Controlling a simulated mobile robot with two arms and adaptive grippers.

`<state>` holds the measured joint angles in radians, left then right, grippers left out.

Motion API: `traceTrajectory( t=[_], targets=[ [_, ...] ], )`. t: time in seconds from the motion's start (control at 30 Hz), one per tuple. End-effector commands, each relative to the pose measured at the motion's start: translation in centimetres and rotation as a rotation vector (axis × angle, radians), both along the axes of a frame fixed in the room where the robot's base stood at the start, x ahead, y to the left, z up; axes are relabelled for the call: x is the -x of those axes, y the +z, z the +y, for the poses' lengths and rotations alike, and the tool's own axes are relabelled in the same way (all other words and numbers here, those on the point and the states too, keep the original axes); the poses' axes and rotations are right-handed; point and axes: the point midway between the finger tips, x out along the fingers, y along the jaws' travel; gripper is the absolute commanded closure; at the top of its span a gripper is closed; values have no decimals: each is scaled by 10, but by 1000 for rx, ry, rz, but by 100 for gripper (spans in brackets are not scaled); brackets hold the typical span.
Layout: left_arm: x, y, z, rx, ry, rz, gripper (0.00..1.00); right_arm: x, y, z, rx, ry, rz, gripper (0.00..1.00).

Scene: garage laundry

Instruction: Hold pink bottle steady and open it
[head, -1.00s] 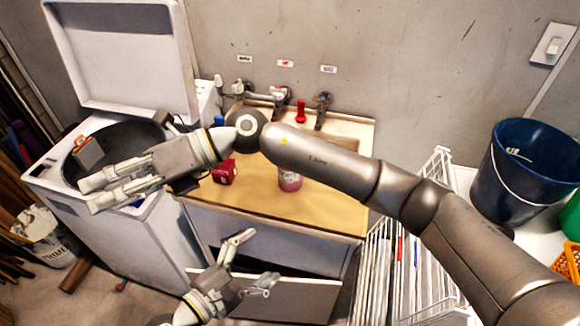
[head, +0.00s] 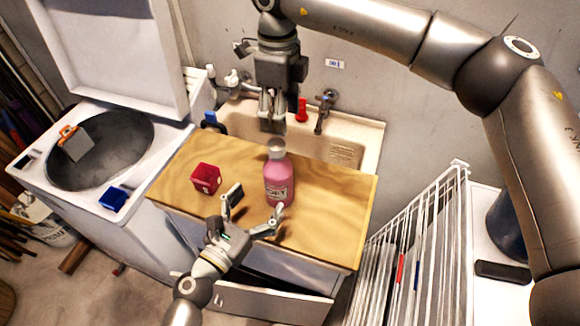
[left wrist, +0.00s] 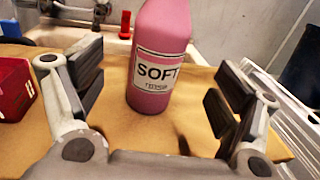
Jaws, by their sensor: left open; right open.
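The pink bottle (head: 279,181) stands upright on the wooden counter, with a grey cap (head: 276,148) on top. In the left wrist view the bottle (left wrist: 158,60) shows its "SOFT" label, and its top is cut off. My left gripper (head: 256,207) is open, low in front of the bottle. Its fingers point at the bottle from either side, and the bottle stands beyond the fingertips. My right gripper (head: 272,125) points down from above, just over the cap. Its fingers look close together but are open; whether they touch the cap I cannot tell.
A red box (head: 206,178) sits on the wooden counter (head: 325,220), left of the bottle. Behind are a sink (head: 345,150) and taps. An open washer (head: 100,150) is at left, a white wire rack (head: 420,240) at right. An open drawer (head: 260,303) is below.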

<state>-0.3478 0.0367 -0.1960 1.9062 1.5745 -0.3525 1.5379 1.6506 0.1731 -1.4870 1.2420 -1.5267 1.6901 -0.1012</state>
Motion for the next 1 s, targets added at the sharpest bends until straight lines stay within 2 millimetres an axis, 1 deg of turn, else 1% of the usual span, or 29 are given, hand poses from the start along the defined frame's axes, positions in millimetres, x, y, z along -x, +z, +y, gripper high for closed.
traceTrajectory(
  t=[0.17,0.4,0.6,0.8,1.0],
  targets=[
    [-19,1,-12,2,0,-2,12,1,1,1,0,3,0,47],
    [-57,0,-35,2,0,-3,12,0,0,1,-1,2,1,47],
    [-80,-1,-49,0,-1,-1,12,1,0,1,-1,2,1,47],
    [-89,-1,-55,-1,-1,0,12,1,0,1,-2,2,0,47],
    [-90,-1,-55,-2,0,0,12,1,0,1,-2,2,0,47]
  ],
)
